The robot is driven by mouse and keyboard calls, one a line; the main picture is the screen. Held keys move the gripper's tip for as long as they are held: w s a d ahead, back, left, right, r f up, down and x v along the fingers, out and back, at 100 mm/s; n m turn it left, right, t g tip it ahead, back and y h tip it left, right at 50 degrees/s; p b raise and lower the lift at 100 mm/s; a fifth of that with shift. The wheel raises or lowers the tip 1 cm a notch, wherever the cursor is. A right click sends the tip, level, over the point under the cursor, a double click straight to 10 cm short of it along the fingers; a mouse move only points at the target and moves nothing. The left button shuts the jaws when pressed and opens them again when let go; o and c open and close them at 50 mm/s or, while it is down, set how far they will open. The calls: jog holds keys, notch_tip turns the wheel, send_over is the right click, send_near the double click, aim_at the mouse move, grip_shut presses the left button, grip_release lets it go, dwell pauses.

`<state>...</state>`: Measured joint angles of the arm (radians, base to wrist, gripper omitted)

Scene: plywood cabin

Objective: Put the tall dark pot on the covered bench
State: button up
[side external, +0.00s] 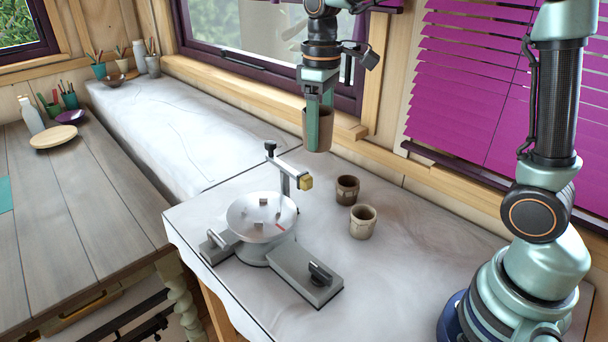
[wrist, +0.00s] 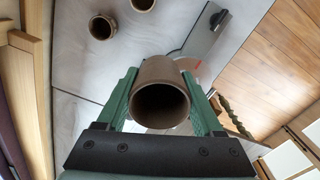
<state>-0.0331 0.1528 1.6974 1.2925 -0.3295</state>
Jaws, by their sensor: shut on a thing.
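The tall dark pot (side external: 327,126) is brown and upright between the green fingers of my gripper (side external: 318,145). It hangs well above the white-covered work surface, near the window. In the wrist view, its round open mouth (wrist: 160,104) faces the camera, with a finger of my gripper (wrist: 160,88) on each side. My gripper is shut on it, and one finger hides part of it in the side view. The covered bench (side external: 165,125) is the long white-draped surface at the left, running along the window, beyond the near white-covered top.
A dark small pot (side external: 347,189) and a paler one (side external: 363,222) stand on the near top (side external: 415,250). A wheel with a metal dish (side external: 262,217) and a post with a yellow tip stand left of them. Cups and a bowl (side external: 113,80) crowd the bench's far end; its middle is clear.

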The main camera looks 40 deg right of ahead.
jog(key=w+d+f, duration=1.3)
jog(key=w+d, duration=0.1)
jog(key=w, duration=0.1)
jog(key=f, duration=0.9)
jog(key=shift+s+d+f, duration=0.2)
jog(key=shift+d+f, duration=0.05)
jog(key=shift+f, duration=0.1)
jog(key=shift+f, duration=0.15)
jog(key=o, duration=1.5)
